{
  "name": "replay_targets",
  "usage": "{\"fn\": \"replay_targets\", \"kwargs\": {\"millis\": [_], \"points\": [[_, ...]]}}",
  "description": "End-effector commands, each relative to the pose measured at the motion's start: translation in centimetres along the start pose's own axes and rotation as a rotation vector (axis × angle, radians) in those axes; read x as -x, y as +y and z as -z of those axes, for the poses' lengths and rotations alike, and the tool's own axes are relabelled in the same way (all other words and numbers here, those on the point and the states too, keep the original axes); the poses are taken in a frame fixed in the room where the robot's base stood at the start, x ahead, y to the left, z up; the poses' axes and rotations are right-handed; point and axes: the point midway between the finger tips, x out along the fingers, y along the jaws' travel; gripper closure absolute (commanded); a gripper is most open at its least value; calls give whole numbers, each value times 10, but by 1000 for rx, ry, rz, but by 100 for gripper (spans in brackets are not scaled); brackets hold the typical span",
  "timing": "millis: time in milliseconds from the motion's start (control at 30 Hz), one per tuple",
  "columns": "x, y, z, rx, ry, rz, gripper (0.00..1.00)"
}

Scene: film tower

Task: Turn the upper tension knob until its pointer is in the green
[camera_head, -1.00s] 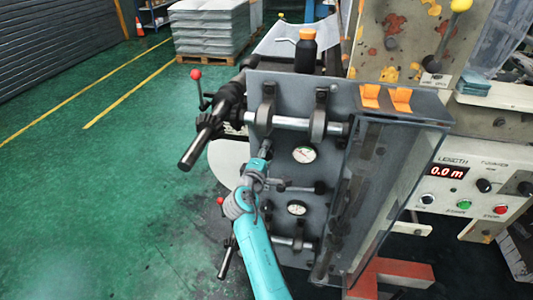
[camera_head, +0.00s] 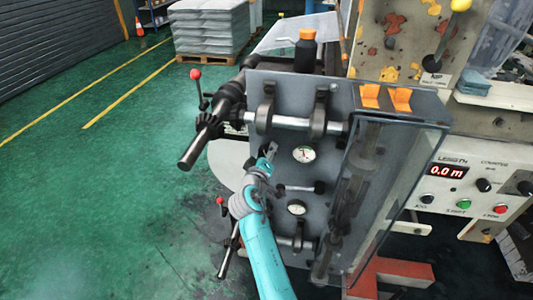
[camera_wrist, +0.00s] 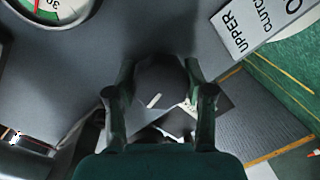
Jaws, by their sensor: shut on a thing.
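The upper tension knob (camera_wrist: 160,74) is a dark round knob with a white line, between my fingers in the wrist view. My gripper (camera_wrist: 160,92) is shut on it. In the head view my gripper (camera_head: 270,150) is at the grey panel, left of the upper gauge (camera_head: 304,154), and hides the knob. That gauge has a white face with a needle, too small to read surely. A gauge (camera_wrist: 48,8) with red and green marks and a "30" is cut off at the wrist view's upper left.
An "UPPER CLUTCH" label (camera_wrist: 258,25) is beside the knob. A lower gauge (camera_head: 296,208) and a black-knobbed lever (camera_head: 318,187) are close to my arm. A clear guard (camera_head: 395,180) stands at the right. Rollers (camera_head: 290,121) stick out above. Green floor is open at the left.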

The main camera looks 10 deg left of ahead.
Motion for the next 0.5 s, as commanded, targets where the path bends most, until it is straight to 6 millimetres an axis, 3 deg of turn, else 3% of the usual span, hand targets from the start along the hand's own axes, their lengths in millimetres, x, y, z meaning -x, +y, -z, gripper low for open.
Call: {"fn": "replay_targets", "kwargs": {"millis": [500], "points": [[0,-2,-2,-44,-1,7,82]]}}
